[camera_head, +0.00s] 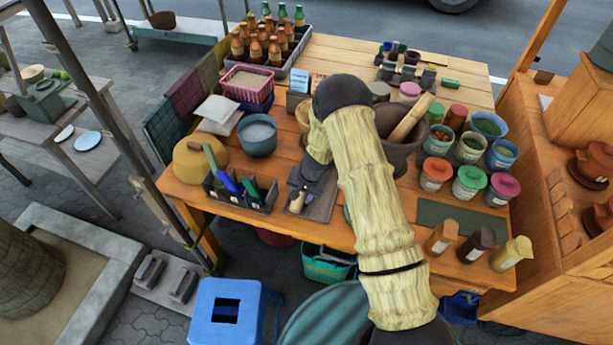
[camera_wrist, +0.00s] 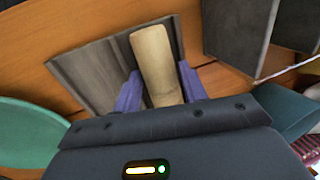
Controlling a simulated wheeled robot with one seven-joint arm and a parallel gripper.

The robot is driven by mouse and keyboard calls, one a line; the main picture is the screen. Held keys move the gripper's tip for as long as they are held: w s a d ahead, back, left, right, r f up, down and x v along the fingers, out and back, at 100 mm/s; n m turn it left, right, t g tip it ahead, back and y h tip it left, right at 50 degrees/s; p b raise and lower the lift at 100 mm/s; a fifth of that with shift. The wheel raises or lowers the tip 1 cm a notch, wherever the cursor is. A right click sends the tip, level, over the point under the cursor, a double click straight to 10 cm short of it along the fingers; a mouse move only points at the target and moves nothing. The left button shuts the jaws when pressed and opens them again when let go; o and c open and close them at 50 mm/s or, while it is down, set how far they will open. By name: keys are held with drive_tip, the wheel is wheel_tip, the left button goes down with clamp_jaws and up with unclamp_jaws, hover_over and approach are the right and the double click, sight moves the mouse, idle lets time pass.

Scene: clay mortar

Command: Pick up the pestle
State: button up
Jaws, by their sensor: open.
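A pale wooden rod with a rounded end, like a pestle, leans in the dark mortar (camera_head: 401,160); this pestle (camera_head: 410,119) shows in the head view right of my arm. My gripper (camera_head: 303,190) is away from it, low over a grey board (camera_head: 322,207) at the table's front. In the wrist view a smaller-looking pale wooden piece (camera_wrist: 156,60) lies on the grey board (camera_wrist: 85,72). My open purple fingers (camera_wrist: 160,84) are on either side of it. I cannot tell whether they touch it. Its near end is hidden by my gripper.
A black divided box (camera_head: 240,190) with tools stands left of the board. A blue-grey bowl (camera_head: 257,136) is behind it. Several lidded jars (camera_head: 468,183) crowd the right side. A dark green mat (camera_head: 445,215) lies at the front right.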

drive_tip(key=shift+f, duration=0.25)
idle(0.3)
clamp_jaws()
drive_tip(key=shift+r, duration=0.1)
